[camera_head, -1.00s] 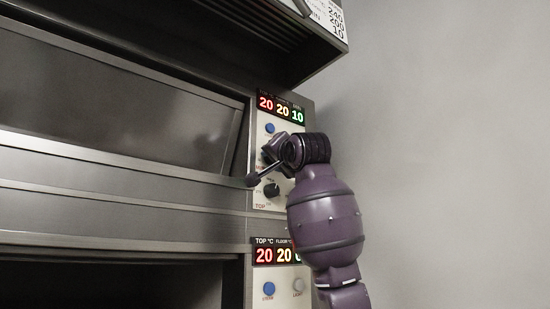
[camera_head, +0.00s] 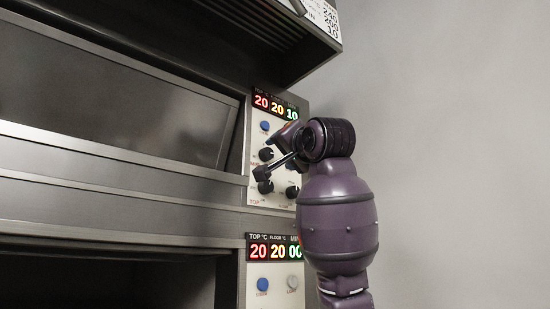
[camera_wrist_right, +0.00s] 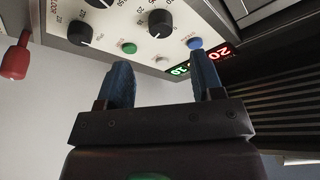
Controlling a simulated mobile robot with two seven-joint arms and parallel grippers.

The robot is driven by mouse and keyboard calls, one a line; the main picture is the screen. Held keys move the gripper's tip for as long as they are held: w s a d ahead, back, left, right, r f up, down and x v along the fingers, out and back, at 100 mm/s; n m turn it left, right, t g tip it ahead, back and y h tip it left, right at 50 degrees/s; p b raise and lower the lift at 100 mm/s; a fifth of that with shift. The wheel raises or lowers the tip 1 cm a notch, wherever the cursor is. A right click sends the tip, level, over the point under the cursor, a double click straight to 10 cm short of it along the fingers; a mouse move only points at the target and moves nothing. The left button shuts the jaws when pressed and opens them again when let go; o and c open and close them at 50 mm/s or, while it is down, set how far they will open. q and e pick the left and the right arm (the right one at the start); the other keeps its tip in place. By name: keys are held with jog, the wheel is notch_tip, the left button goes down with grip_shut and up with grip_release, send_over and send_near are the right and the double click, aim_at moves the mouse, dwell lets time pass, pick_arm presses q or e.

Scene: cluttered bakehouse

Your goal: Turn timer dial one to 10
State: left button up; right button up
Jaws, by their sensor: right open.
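Timer dial one (camera_head: 266,154), a black knob, is on the upper oven's white control panel, below a blue button. I take it to be the knob nearest the blue button in the right wrist view (camera_wrist_right: 160,22). The green minutes display (camera_head: 292,113) above reads 10. My right gripper (camera_head: 274,158) is in front of this panel, its fingers spread and nothing between them. In the right wrist view its two blue fingers (camera_wrist_right: 165,75) stand apart, with the knob beyond them and not gripped. The knob's exact pointer angle is hard to read. My left gripper is not in view.
More black knobs are close by: the top-heat knob (camera_head: 265,187) and another to its right (camera_head: 292,192). A lower panel's display (camera_head: 275,251) reads 20 20 00. A red handle-like object (camera_wrist_right: 15,60) is at left in the wrist view. The grey wall side is free.

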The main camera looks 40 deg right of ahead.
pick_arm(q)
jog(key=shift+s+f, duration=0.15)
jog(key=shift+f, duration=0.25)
pick_arm(e)
jog(key=v, duration=0.2)
jog(key=shift+s+a, duration=0.1)
jog(key=shift+s, duration=0.2)
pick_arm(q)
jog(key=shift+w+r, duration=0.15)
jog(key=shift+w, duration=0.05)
pick_arm(e)
jog(key=shift+f, duration=0.1)
